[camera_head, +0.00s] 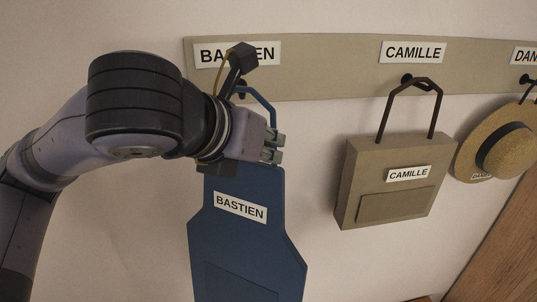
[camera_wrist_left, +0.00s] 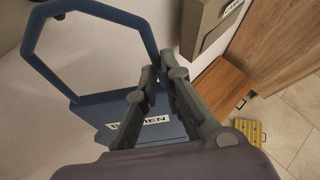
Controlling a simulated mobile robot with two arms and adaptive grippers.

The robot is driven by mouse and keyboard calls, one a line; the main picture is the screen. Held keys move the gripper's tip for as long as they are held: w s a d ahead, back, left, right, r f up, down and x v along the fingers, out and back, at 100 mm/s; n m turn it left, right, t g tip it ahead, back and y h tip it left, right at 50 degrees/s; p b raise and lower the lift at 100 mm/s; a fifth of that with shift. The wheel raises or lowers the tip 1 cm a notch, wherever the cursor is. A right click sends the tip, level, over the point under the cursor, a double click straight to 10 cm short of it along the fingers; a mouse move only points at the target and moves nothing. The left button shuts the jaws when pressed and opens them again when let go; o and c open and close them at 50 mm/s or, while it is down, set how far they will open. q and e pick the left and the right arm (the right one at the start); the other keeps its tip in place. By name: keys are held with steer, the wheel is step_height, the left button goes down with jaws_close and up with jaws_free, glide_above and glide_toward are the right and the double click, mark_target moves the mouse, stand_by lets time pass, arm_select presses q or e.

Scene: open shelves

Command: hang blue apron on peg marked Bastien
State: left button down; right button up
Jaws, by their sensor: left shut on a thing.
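The blue apron (camera_head: 248,235) hangs upright below my left gripper, with a white BASTIEN label on its bib. Its stiff blue neck loop (camera_head: 262,100) rises beside the gripper, up near the lower edge of the rail. My left gripper (camera_head: 272,147) is shut on the right side of the loop. In the left wrist view the fingers (camera_wrist_left: 164,76) cross in front of the apron (camera_wrist_left: 93,113) and partly cover its label. The rail's BASTIEN sign (camera_head: 208,54) is partly covered by my wrist. The peg under it is mostly hidden; I cannot tell whether the loop is around it.
A beige bag (camera_head: 385,180) hangs by its dark handle from the CAMILLE peg (camera_head: 408,79), right of the apron. A straw hat (camera_head: 500,150) hangs further right. The pale rail (camera_head: 330,75) runs along the wall. Wall left of the apron is bare.

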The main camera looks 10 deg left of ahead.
arm_select(q)
steer(key=w+a+f+b, duration=0.1)
steer(key=w+a, duration=0.1)
steer(key=w, duration=0.3)
steer(key=shift+w+a+f, duration=0.15)
steer(key=shift+w+a, duration=0.05)
steer(key=shift+w, duration=0.1)
stand_by(0.4)
steer(key=shift+f, duration=0.1)
stand_by(0.5)
